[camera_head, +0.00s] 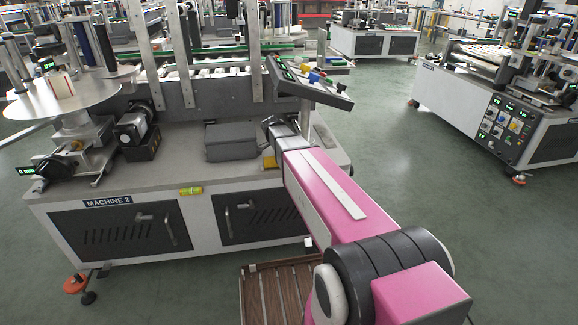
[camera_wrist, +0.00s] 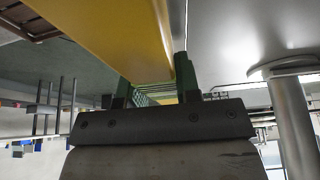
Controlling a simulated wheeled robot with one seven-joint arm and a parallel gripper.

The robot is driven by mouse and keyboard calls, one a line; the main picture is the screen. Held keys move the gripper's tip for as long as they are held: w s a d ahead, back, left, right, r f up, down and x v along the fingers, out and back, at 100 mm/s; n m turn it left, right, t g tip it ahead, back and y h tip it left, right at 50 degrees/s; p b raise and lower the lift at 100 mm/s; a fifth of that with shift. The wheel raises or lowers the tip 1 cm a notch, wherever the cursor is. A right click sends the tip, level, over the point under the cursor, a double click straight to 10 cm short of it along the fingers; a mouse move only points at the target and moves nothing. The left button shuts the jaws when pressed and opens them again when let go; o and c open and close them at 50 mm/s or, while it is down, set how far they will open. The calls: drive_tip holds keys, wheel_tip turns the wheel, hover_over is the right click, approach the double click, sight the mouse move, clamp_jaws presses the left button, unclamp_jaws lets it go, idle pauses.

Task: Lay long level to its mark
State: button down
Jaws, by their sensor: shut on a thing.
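The long level (camera_wrist: 110,35) is a yellow bar that fills the upper middle of the wrist view. My gripper (camera_wrist: 156,88) is shut on it, with a green finger on either side of the bar. In the head view my arm hides the gripper and most of the bar. A small yellow patch (camera_head: 269,162) shows beside my arm there, probably part of the level. A short yellow-green level (camera_head: 190,190) sits at the front edge of the Machine 2 bench (camera_head: 130,183). I cannot make out a mark for the long level.
A grey box (camera_head: 230,141) and a dark motor (camera_head: 134,128) stand on the bench, with a tilted control panel (camera_head: 312,84) at its right end. A slatted wooden pallet (camera_head: 262,290) lies on the floor in front. Floor to the right is clear up to another machine (camera_head: 500,105).

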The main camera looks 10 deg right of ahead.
drive_tip(key=shift+f, duration=0.15)
drive_tip(key=c, duration=0.8)
unclamp_jaws()
drive_tip(key=shift+o, duration=0.2)
